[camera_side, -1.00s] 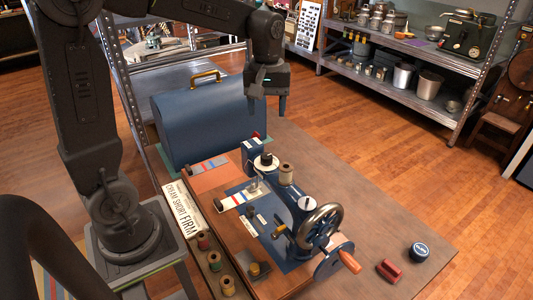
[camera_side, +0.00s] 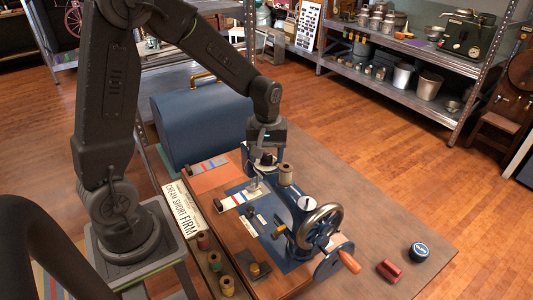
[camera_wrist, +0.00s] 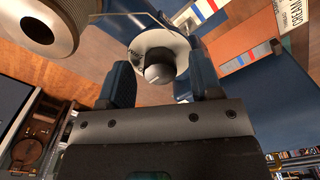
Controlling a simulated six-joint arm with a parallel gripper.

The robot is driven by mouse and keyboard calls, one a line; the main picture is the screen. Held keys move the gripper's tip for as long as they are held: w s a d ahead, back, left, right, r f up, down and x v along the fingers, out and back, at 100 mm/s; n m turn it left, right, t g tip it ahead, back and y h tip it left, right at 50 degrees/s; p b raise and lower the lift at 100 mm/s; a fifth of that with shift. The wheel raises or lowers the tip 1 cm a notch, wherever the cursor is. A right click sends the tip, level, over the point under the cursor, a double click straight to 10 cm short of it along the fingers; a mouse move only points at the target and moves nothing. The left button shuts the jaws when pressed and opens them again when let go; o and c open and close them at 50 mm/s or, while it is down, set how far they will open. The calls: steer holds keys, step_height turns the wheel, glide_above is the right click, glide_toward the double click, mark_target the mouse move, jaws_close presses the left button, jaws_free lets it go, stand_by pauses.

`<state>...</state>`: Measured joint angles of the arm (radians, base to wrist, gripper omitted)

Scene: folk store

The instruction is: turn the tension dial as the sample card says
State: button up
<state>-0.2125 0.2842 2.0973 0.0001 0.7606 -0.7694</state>
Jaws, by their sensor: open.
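The blue sewing machine (camera_side: 306,210) stands on the wooden bench. The tension dial, a pale marked disc with a dark round knob, sits on the machine's head and shows in the wrist view (camera_wrist: 158,68). My gripper (camera_side: 265,157) points down at the head, and in the side view it hides most of the dial. In the wrist view my gripper (camera_wrist: 153,84) is open, one finger on each side of the knob, with no clear contact. The sample card (camera_side: 181,210) reads "CREAM SHORT FIRM" and lies left of the machine.
A thread spool (camera_side: 286,175) stands close beside the gripper on the machine's arm. A blue domed case (camera_side: 205,125) is behind. The handwheel (camera_side: 319,226), a blue-topped tin (camera_side: 419,252) and a red object (camera_side: 389,271) are to the right. The bench's right side is mostly clear.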

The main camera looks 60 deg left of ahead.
steer(key=c, duration=0.9)
steer(key=m, duration=0.5)
steer(key=shift+m, duration=0.3)
steer(key=m, duration=0.6)
steer(key=shift+m, duration=0.3)
stand_by(0.3)
steer(key=o, duration=0.9)
